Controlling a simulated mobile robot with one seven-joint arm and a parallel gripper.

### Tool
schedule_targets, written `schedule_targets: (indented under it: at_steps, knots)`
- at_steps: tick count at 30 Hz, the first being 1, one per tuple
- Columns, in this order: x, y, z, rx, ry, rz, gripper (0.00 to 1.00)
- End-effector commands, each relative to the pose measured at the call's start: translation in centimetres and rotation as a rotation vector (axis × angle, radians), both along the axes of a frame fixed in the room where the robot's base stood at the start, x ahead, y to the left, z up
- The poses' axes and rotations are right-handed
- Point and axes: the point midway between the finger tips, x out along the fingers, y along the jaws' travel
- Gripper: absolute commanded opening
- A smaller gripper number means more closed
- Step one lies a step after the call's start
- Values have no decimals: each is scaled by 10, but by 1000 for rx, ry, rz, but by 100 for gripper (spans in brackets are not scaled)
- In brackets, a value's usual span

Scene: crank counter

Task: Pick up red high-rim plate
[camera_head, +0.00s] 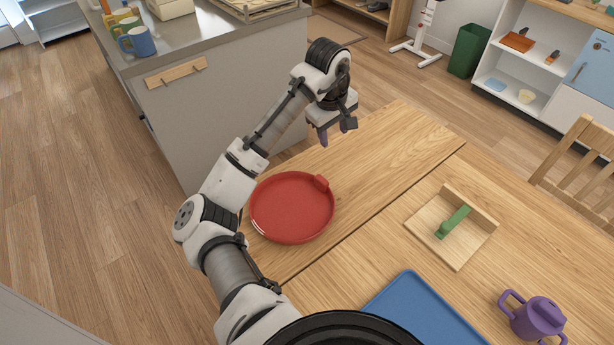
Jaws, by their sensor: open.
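The red high-rim plate (290,208) lies flat on the wooden table, left of the table's middle, with a small raised tab on its upper right rim. Part of its left edge is close behind my arm in the picture. My gripper (335,136) is above the far edge of the table, up and to the right of the plate and apart from it. Its fingers point down, open, with nothing seen between them.
A wooden board with a green handle (454,222), a blue tray (423,312) and a purple two-handled cup (536,318) are on the table's right part. A grey counter (222,110) with mugs stands beyond. Bare table (393,142) lies right of my gripper.

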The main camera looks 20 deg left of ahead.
Motion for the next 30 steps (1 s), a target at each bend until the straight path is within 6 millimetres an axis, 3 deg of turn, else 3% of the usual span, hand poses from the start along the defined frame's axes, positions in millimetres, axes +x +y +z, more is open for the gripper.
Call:
schedule_targets:
  at_steps: [3, 6, 16, 26, 30]
  knots:
    - [-22, 14, -14, 42, 155, 59, 45]
    - [-30, 17, -28, 55, 201, 76, 45]
    - [-30, 16, -89, 51, 201, 75, 45]
    - [-31, 17, -114, 54, 199, 74, 45]
    - [-34, 17, -134, 51, 200, 74, 45]
